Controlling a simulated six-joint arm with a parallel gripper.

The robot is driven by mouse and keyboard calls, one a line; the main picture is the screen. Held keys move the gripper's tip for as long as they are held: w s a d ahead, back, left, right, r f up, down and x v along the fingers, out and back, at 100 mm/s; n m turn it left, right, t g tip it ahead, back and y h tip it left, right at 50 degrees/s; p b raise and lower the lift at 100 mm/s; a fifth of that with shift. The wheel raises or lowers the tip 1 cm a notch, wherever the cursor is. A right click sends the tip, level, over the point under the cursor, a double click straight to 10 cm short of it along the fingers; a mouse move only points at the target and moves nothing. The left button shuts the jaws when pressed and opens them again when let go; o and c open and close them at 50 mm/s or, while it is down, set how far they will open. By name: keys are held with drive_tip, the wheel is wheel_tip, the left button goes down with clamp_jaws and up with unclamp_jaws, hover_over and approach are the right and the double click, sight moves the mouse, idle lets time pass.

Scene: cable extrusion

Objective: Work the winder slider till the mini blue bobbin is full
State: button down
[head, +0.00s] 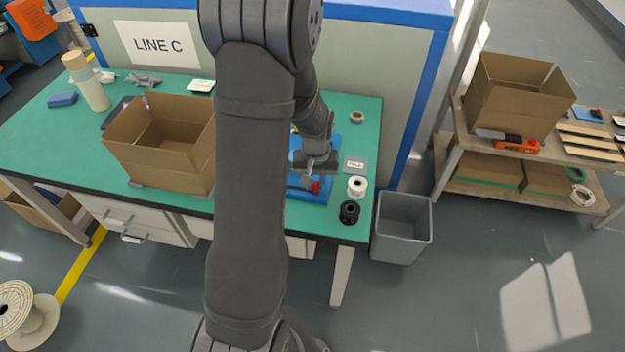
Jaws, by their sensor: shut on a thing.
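The winder (310,195) is a blue-based device on the green table, right of my arm, and my arm covers much of it. A small red knob (315,187) shows on it, taken as the slider's handle. My gripper (316,175) points down over the winder, shut, with its fingers at the red knob. The fingertips are too small to see clearly. I cannot make out the mini blue bobbin or how much cable is on it; my arm hides part of that area.
A white spool (357,187) and a black spool (349,212) stand right of the winder, near the table (340,232) edge. A small label card (354,164) lies behind them. An open cardboard box (170,172) is to the left. A grey bin (402,228) stands on the floor.

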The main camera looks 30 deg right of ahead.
sight(317, 184)
drive_tip(key=c, duration=1.3)
unclamp_jaws()
drive_tip(key=shift+s+d, duration=0.15)
drive_tip(key=shift+d, duration=0.05)
wheel_tip(317, 184, up, 18)
drive_tip(key=shift+f, duration=0.2)
drive_tip(key=shift+f, duration=0.1)
wheel_tip(317, 184, down, 17)
drive_tip(key=shift+f, duration=0.15)
drive_tip(key=shift+a, duration=0.15)
